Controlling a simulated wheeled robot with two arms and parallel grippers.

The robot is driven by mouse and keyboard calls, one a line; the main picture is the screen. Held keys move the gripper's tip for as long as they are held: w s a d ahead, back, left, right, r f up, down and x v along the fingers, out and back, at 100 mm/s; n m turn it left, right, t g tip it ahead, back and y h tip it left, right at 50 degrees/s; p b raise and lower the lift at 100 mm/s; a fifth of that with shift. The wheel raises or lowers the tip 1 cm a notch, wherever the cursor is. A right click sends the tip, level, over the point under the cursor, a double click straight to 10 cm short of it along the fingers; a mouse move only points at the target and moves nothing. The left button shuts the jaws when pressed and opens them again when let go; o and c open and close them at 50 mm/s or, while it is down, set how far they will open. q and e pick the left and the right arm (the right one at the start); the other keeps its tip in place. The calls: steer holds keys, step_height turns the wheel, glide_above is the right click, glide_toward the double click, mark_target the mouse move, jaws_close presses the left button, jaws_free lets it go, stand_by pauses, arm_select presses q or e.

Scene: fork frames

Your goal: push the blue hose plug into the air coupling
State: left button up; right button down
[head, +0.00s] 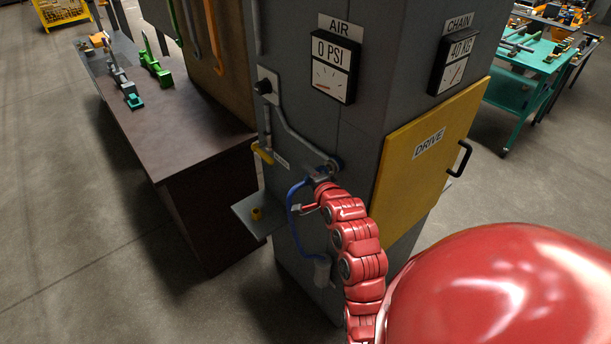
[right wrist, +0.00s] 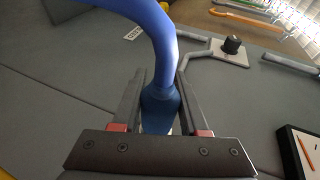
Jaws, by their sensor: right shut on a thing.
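My right gripper (head: 317,176) is at the front of the grey column, shut on the blue hose plug. In the right wrist view the plug (right wrist: 160,104) sits between the two jaws (right wrist: 158,108), with the blue hose (right wrist: 150,25) rising out of it. In the head view the hose (head: 291,212) loops down the column to a grey holder. The air coupling (head: 336,164) appears as a dark round fitting at the pipe's lower end, right beside my gripper. The plug's tip is hidden, so I cannot tell whether it touches the coupling. My left gripper is not in view.
The AIR gauge (head: 333,68) reads 0 PSI. A yellow-handled lever (head: 262,153) hangs left of the pipe. A small shelf (head: 262,227) with a yellow fitting (head: 257,213) juts out below. The yellow DRIVE door (head: 423,150) is right of my arm. A workbench (head: 170,130) stands left.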

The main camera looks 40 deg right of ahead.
steer(key=shift+d, duration=0.45)
steer(key=shift+c, duration=1.8)
jaws_free()
steer(key=p+v, duration=1.2)
steer(key=v, duration=0.5)
steer(key=shift+s, duration=0.2)
